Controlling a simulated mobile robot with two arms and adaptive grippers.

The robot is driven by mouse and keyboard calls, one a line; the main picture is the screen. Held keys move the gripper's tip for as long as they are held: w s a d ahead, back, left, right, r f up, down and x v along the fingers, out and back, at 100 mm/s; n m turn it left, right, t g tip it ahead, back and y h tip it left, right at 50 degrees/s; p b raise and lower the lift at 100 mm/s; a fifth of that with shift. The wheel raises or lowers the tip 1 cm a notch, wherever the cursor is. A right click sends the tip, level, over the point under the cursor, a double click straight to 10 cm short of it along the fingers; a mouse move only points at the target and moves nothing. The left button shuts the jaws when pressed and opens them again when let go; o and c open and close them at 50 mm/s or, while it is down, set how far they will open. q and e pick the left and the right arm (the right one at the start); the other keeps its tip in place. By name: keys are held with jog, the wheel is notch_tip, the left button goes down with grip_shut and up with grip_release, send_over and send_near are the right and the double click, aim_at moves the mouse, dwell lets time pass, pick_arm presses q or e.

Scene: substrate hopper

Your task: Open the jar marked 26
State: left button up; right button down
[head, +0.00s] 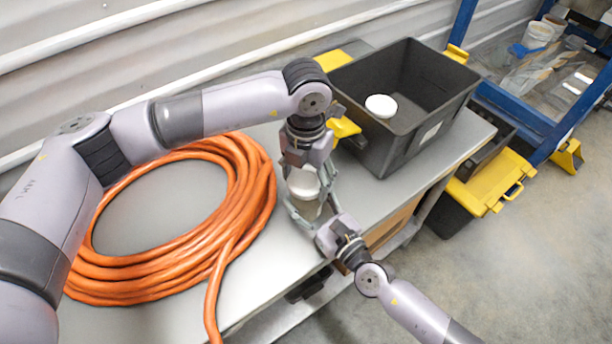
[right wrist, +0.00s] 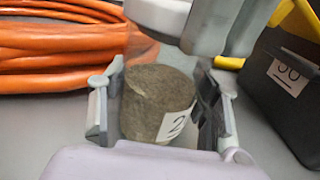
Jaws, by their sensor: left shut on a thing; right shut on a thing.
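A clear jar (head: 306,208) with grey-brown filling and a white lid (head: 303,186) stands over the table's front edge area, upright. In the right wrist view the jar (right wrist: 155,105) carries a white label (right wrist: 176,122) showing a "2"; the rest is hidden by a finger. The lid (right wrist: 162,15) sits at the jar's top. My left gripper (head: 306,172) comes down from above and is shut on the lid. My right gripper (head: 308,207) reaches in from the front right and is shut around the jar's body, a finger on each side.
A coiled orange hose (head: 255,190) covers the left of the grey table (head: 150,215). A dark bin (head: 440,125) with a white round lid (head: 381,106) inside stands behind right. A yellow-lidded box (head: 490,185) is on the floor at right.

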pick_arm(q)
jog(key=n, duration=0.3)
jog(key=shift+n, duration=0.4)
jog(key=n, duration=0.3)
jog(key=shift+n, duration=0.4)
jog(key=n, duration=0.5)
jog(key=shift+n, duration=0.4)
jog(key=shift+w, duration=0.1)
jog(key=shift+r, duration=0.15)
jog(key=shift+r, duration=1)
